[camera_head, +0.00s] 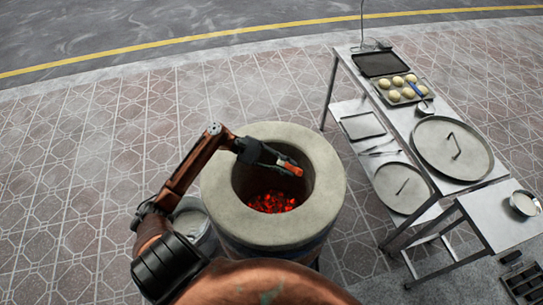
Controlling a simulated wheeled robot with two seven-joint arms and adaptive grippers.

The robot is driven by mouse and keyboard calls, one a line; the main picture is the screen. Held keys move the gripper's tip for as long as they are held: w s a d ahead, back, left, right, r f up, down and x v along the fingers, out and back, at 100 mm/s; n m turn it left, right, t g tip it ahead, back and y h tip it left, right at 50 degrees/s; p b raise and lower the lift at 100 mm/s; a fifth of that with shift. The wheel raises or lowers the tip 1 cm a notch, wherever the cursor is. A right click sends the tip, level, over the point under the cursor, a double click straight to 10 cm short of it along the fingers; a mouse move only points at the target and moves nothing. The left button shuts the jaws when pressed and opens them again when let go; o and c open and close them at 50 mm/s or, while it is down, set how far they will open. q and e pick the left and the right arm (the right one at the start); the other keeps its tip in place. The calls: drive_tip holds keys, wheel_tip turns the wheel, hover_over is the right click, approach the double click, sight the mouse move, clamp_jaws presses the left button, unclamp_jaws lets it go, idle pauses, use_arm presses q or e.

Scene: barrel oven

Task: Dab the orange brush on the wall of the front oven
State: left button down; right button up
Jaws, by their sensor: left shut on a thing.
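The front oven (222,195) is a round barrel with a thick pale rim and red glowing coals (272,203) at its bottom. My left gripper (276,163) reaches in from the left over the oven's mouth and is shut on the orange brush (290,168). The brush points right, toward the inner wall on the right side. I cannot tell whether it touches the wall. The gripper's fingers hide part of the brush. My right gripper is not in view.
A metal table (398,118) at the right holds a dark tray, a tray of several dough balls (404,88) and a large round lid (452,148). A lower shelf holds another lid (402,188). A side table (500,222) carries a bowl (524,203). A bucket (190,222) stands left of the oven.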

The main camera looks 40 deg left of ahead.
use_arm(q)
drive_tip(key=a+r+m+g+h+b, duration=0.1)
drive_tip(key=a+r+m+g+b, duration=0.25)
drive_tip(key=a, duration=0.35)
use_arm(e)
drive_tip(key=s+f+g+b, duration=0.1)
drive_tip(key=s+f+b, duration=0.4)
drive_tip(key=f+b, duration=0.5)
use_arm(q)
drive_tip(key=w+a+f+b, duration=0.1)
drive_tip(key=a+f, duration=0.2)
drive_tip(key=f, duration=0.8)
drive_tip(key=shift+w+a, duration=0.35)
drive_tip(key=shift+w, duration=0.05)
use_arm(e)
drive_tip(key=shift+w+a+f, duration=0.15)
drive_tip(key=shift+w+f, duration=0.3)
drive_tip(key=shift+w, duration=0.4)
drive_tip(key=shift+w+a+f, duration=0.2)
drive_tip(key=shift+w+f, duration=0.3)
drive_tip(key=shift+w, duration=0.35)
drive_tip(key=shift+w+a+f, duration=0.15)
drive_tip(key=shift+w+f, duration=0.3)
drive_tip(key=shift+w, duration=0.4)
use_arm(q)
drive_tip(key=shift+n, duration=0.25)
drive_tip(key=shift+w+a, duration=0.35)
drive_tip(key=shift+w, duration=0.1)
